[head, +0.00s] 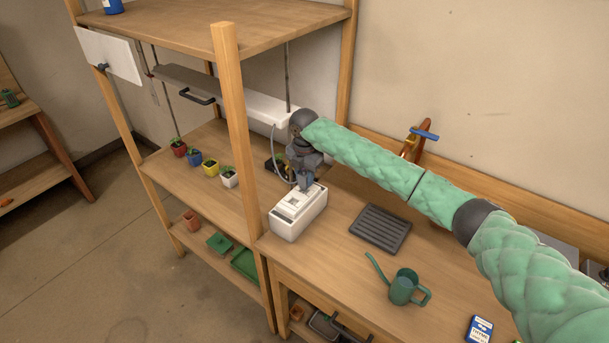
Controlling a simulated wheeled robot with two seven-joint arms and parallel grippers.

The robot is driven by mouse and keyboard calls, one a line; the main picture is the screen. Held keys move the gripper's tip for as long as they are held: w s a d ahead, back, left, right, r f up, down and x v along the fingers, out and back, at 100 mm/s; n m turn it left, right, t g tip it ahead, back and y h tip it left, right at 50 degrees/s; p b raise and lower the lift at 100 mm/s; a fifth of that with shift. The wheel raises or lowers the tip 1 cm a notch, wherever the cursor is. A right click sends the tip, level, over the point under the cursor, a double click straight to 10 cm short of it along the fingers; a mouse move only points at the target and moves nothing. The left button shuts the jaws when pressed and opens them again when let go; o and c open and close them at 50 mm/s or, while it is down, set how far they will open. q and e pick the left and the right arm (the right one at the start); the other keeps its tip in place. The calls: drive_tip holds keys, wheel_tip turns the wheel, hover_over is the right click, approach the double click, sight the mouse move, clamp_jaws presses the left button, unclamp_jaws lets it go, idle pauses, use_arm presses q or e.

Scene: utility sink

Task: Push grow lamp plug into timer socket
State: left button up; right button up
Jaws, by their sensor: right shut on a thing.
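The timer (298,213), a white box with a printed label on top, stands on the wooden bench near the shelf post. My right gripper (304,186) points down at the far end of the timer's top. It is shut on the grow lamp plug, which is mostly hidden by the fingers. I cannot tell whether the plug is in the socket, which is also hidden. A grey cord (275,150) hangs from the white grow lamp (265,108) and curves to the gripper. My left gripper is not in view.
Small potted seedlings (210,166) stand on the shelf to the left. A dark ribbed tray (380,229) and a green watering can (404,287) are right of the timer. A blue seed packet (480,329) lies near the front. A wooden post (236,130) rises left of the timer.

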use_arm(q)
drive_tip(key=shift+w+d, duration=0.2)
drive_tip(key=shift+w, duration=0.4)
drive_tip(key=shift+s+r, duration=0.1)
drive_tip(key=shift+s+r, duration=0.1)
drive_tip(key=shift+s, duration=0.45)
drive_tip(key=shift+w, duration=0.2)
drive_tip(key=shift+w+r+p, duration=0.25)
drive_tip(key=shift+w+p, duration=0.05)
drive_tip(key=shift+p, duration=0.05)
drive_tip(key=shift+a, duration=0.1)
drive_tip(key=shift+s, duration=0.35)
use_arm(e)
drive_tip(key=shift+f, duration=0.1)
